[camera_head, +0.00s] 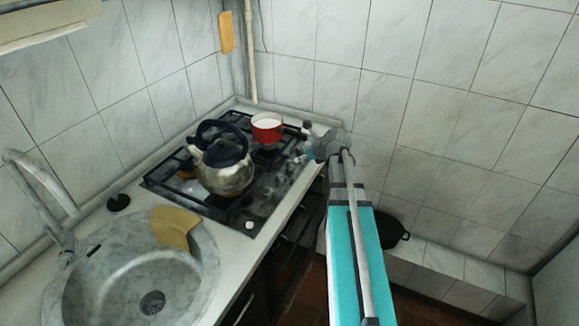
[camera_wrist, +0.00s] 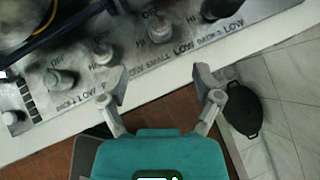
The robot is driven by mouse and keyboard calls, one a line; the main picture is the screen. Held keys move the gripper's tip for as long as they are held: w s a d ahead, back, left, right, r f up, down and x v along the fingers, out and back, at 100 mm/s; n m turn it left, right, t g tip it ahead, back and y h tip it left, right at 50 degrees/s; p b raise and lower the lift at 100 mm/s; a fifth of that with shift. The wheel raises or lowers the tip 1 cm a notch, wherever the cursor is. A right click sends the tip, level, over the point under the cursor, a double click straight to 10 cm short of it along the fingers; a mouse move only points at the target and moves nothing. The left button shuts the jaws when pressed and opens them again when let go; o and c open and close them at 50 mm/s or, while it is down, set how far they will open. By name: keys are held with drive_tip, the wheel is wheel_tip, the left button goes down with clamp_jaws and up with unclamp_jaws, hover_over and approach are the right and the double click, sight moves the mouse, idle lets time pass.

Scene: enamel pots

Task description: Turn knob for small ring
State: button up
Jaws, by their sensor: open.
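The stove's control panel runs along the front of the cooktop. In the wrist view it carries a row of pale grey knobs, including a left one (camera_wrist: 60,78), a second one (camera_wrist: 103,52), a third one (camera_wrist: 160,30) and a dark one (camera_wrist: 215,10) at the top edge. Printed words such as OFF, HI and LOW surround them. The word SMALL is readable below the second and third knobs; which knob it belongs to I cannot tell. My gripper (camera_wrist: 160,76) is open and empty, its fingertips apart near the panel's front edge. It also shows in the head view (camera_head: 310,143).
A kettle (camera_head: 223,170) and a red pot (camera_head: 267,128) stand on the black grates. A sink (camera_head: 95,283) with a yellow cloth (camera_head: 175,227) lies to the left. A black pan (camera_head: 392,232) rests right of the stove, low against the tiled wall.

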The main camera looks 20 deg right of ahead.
sight(292, 162)
drive_tip(key=shift+b+x, duration=3.6)
drive_tip(key=shift+x, duration=1.85)
